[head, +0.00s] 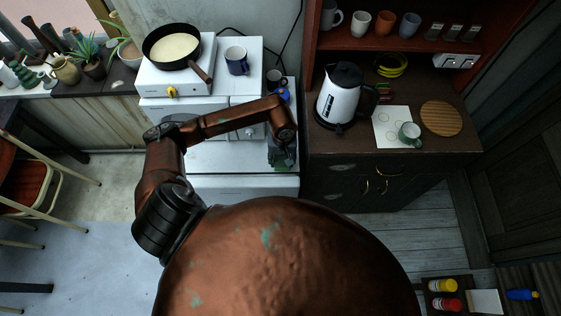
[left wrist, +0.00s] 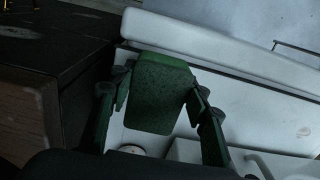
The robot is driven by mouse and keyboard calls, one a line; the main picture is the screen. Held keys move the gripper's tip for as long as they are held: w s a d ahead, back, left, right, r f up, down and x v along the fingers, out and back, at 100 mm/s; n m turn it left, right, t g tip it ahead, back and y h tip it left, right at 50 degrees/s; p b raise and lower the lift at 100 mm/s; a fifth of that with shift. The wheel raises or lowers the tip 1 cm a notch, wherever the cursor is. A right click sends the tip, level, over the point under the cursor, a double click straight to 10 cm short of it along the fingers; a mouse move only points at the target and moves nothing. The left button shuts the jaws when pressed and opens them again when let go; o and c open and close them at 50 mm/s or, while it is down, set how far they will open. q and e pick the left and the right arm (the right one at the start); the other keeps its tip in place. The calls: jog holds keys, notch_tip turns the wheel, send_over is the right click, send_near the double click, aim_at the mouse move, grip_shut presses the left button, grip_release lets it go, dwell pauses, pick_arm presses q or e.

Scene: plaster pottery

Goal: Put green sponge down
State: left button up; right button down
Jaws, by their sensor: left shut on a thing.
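My left gripper (head: 283,158) hangs over the right end of the white counter (head: 225,157), next to the dark cabinet. In the left wrist view, its two fingers (left wrist: 160,98) are shut on the green sponge (left wrist: 158,92), one on each side. The sponge is flat and dark green, above the white surface in that view; I cannot tell whether it touches it. In the head view the sponge is small and hard to tell from the gripper. My right gripper is not in view.
A white stove (head: 172,82) with a frying pan (head: 172,46) and a blue mug (head: 237,60) stand behind my left arm. A white kettle (head: 338,98), a green cup (head: 410,134) and a round wooden board (head: 441,118) are on the dark cabinet. The counter's front part is clear.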

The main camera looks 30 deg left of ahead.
aim_at(281, 163)
pick_arm(q)
jog(key=shift+w+a+f, duration=0.15)
jog(key=shift+a+f, duration=0.15)
jog(key=shift+f, duration=0.2)
jog(key=shift+w+a+f, duration=0.3)
jog(key=shift+w+f, duration=0.1)
jog(key=shift+f, duration=0.1)
notch_tip(281, 163, down, 3)
jog(key=shift+r+p, duration=0.1)
jog(key=shift+p, duration=0.65)
jog(key=shift+f, duration=0.2)
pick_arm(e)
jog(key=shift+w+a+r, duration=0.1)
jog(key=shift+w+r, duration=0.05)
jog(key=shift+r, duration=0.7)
pick_arm(q)
jog(key=shift+f, duration=0.1)
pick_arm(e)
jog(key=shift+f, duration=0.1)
pick_arm(q)
jog(key=shift+a+f, duration=0.1)
jog(key=o, duration=1.2)
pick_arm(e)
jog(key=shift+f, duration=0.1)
